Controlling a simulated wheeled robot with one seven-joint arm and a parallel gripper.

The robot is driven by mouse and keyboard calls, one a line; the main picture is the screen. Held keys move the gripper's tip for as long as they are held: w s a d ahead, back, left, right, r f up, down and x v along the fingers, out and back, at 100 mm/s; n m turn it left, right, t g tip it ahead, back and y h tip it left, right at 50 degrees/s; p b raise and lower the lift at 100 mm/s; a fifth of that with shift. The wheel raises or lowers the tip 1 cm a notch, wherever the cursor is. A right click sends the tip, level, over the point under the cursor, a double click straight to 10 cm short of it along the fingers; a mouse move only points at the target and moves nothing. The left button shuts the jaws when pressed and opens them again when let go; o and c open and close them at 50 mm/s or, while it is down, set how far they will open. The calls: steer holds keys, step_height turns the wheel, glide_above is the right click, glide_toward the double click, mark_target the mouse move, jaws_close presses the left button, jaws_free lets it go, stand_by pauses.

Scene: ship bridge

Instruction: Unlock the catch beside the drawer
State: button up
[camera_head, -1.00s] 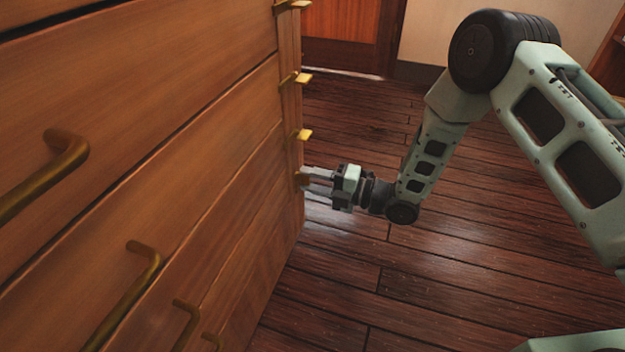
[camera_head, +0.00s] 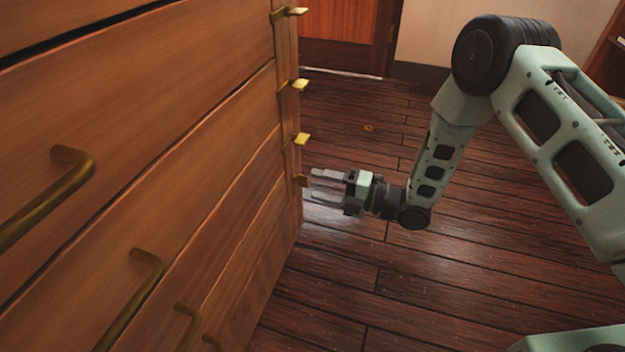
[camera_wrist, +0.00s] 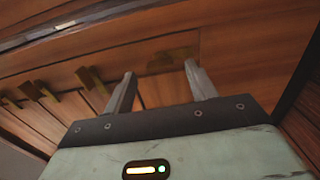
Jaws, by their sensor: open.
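Several brass catches run down the right edge of the wooden drawer cabinet. In the head view these are the top catch (camera_head: 289,12), the second (camera_head: 299,84), the third (camera_head: 300,139) and the lowest (camera_head: 301,180). The lowest looks darker and juts out less than the others. My gripper (camera_head: 311,184) is at the height of the lowest catch, just right of it, with its fingers apart and nothing held. In the wrist view my gripper (camera_wrist: 160,70) is open, with one brass catch (camera_wrist: 172,57) beyond and between the fingertips. Another catch (camera_wrist: 92,82) is left of the fingers.
The cabinet front has several drawers with brass bar handles (camera_head: 135,295), (camera_head: 50,195). The plank floor (camera_head: 450,275) is clear right of the cabinet. A wooden door (camera_head: 338,38) stands at the back.

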steer(key=p+v, duration=0.4)
steer(key=v, duration=1)
steer(key=shift+d+p, duration=0.15)
steer(key=shift+p, duration=0.2)
